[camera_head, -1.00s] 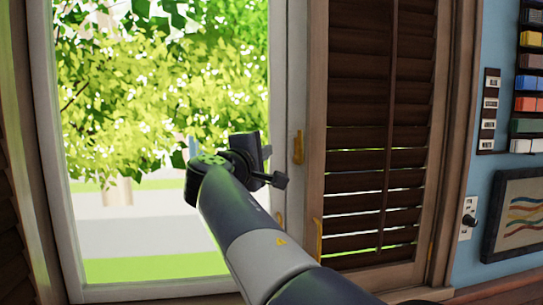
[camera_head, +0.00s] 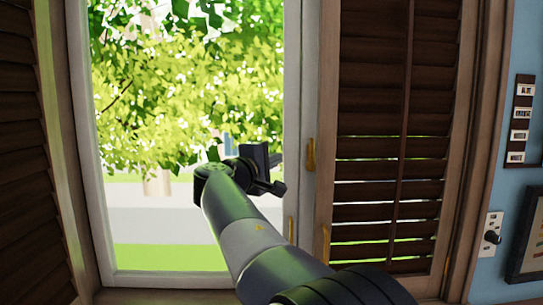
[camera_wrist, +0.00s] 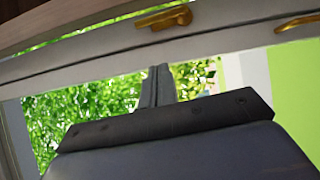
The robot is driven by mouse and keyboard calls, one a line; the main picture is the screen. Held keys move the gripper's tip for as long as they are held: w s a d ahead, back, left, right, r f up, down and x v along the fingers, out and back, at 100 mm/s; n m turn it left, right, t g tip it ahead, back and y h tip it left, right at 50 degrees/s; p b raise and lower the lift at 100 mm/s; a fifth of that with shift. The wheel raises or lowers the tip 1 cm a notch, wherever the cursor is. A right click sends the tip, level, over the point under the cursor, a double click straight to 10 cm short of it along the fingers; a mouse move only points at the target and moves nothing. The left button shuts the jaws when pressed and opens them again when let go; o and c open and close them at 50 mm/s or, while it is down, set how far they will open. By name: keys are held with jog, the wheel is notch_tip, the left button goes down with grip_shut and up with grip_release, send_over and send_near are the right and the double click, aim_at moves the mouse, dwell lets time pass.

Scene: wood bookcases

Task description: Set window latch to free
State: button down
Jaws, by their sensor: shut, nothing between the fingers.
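A brass latch handle (camera_head: 310,154) is on the upright frame to the right of the window pane. A lower brass handle (camera_head: 290,229) sits on the window's edge. In the wrist view, two brass handles show along the pale frame at the top: one near the middle (camera_wrist: 165,18) and one at the right (camera_wrist: 298,22). My gripper (camera_head: 264,166) is in front of the pane, left of the upper handle and apart from it in the picture. In the wrist view my gripper's fingers (camera_wrist: 157,85) are together and empty, pointing toward the frame below the handles.
A brown louvred shutter (camera_head: 372,110) stands right of the window, with a brass piece (camera_head: 326,243) low on its edge. Another shutter (camera_head: 25,150) is at the left. A wall switch (camera_head: 491,235) and label strip (camera_head: 519,120) are on the blue wall.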

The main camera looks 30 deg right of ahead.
aim_at(312, 154)
jog(key=shift+w+d+r+p, duration=0.1)
jog(key=shift+w+d+p, duration=0.4)
jog(key=shift+d, duration=1.1)
jog(key=shift+w+d+r+p, duration=0.1)
jog(key=shift+w+d+p, duration=0.15)
jog(key=shift+d+p, duration=0.85)
jog(key=shift+w+d+r+p, duration=0.15)
jog(key=shift+w+d, duration=0.2)
jog(key=shift+d, duration=1.7)
jog(key=shift+f, duration=0.1)
jog(key=shift+d, duration=0.15)
jog(key=shift+s+d+b, duration=0.2)
jog(key=shift+d+b, duration=0.15)
jog(key=shift+b, duration=0.2)
jog(key=shift+r, duration=0.2)
jog(key=shift+a, duration=0.15)
